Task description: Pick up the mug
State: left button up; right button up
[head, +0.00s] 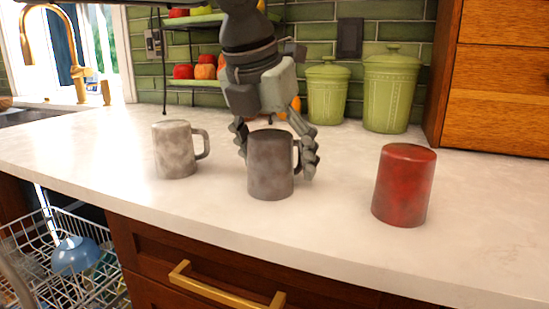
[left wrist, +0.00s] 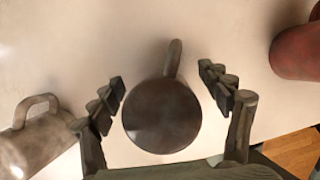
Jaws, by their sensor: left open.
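A dark grey-brown mug (head: 270,168) stands upside down near the middle of the counter, its handle to the right in the head view. My left gripper (head: 278,160) comes down from above behind it, open, with its fingers on either side of the mug. In the left wrist view the mug's round base (left wrist: 162,115) lies between the two open fingers (left wrist: 168,92), with gaps on both sides. A pale mottled mug (head: 174,150) stands to the left and also shows in the left wrist view (left wrist: 30,140). A red mug (head: 403,186) stands to the right. My right gripper is not in view.
Green lidded canisters (head: 390,92) and a fruit rack (head: 192,84) stand at the back. A wooden cabinet (head: 497,75) is at the right. An open dishwasher rack (head: 40,235) with a blue bowl (head: 74,255) is below left. The counter between the mugs is clear.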

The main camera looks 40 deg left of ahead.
aim_at(271, 130)
pick_arm(q)
jog(key=shift+c, duration=0.4)
jog(key=c, duration=1.2)
jog(key=shift+r, duration=0.1)
jog(key=shift+r, duration=0.55)
jog(key=r, duration=0.2)
jog(key=s+r, duration=0.1)
jog(key=shift+a+r, duration=0.3)
jog(key=shift+r, duration=0.1)
jog(key=s+a+r, duration=0.2)
jog(key=s, duration=0.1)
jog(key=s+a+r, duration=0.3)
jog(key=s+r, duration=0.1)
jog(key=s, duration=0.1)
jog(key=shift+s+a, duration=0.35)
jog(key=shift+a, duration=0.05)
